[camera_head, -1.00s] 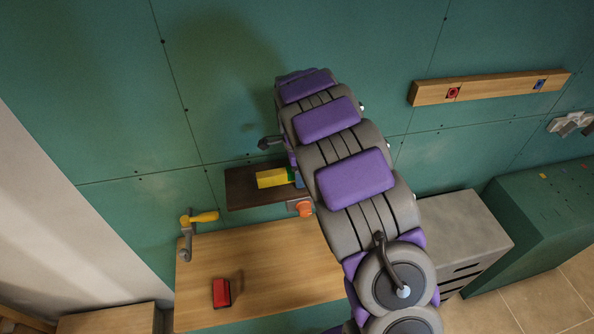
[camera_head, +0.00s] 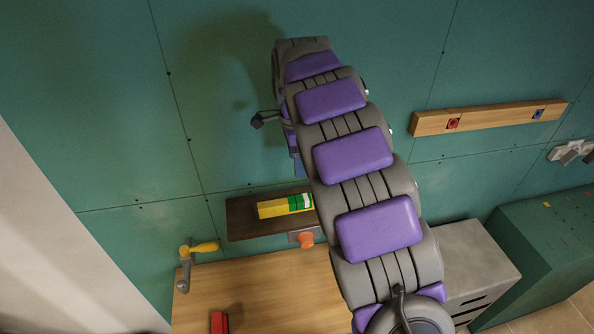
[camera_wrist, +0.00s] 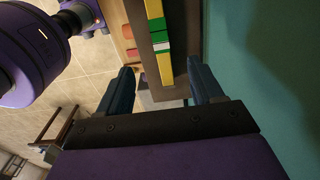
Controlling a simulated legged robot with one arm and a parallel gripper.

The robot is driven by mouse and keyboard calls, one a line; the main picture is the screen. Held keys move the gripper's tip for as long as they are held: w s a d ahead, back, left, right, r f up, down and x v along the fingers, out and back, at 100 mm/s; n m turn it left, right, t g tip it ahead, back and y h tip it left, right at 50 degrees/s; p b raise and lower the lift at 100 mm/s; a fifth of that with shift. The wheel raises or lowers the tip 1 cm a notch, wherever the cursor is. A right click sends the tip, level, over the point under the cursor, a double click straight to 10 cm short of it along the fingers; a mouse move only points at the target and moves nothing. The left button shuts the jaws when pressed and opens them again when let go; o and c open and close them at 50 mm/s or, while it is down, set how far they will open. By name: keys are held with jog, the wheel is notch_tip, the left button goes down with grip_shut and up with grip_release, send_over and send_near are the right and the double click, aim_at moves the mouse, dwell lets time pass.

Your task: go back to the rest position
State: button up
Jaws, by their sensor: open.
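My arm rises through the middle of the head view in purple and grey segments. My gripper (camera_wrist: 163,82) shows in the wrist view with its two dark blue fingers spread wide and nothing between them. In the head view the gripper is mostly hidden behind the arm; only a bluish part (camera_head: 296,165) shows above the dark shelf. A yellow bar with green and white bands (camera_head: 285,206) lies on the dark wall shelf (camera_head: 243,227). In the wrist view this bar (camera_wrist: 158,40) lies beyond the fingertips, apart from them.
A wooden bench (camera_head: 270,290) below holds a red block (camera_head: 219,323). A yellow-handled crank (camera_head: 200,248) stands at its left corner. An orange knob (camera_head: 305,240) sits under the shelf. A wooden rail (camera_head: 490,118), grey box (camera_head: 470,265) and green cabinet (camera_head: 550,245) are at right.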

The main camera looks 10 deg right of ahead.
jog(key=shift+r, duration=0.4)
jog(key=shift+s, duration=0.1)
jog(key=s+f+n+b, duration=0.4)
jog(key=s+f+n, duration=0.2)
jog(key=s, duration=0.8)
jog(key=s+f+n+g+b, duration=0.1)
jog(key=s+f+n+b, duration=0.4)
jog(key=s, duration=0.9)
jog(key=s+f+n+b, duration=0.4)
jog(key=s+f+n, duration=0.2)
jog(key=s, duration=0.8)
jog(key=shift+d+f+n+g, duration=0.4)
jog(key=shift+n, duration=0.1)
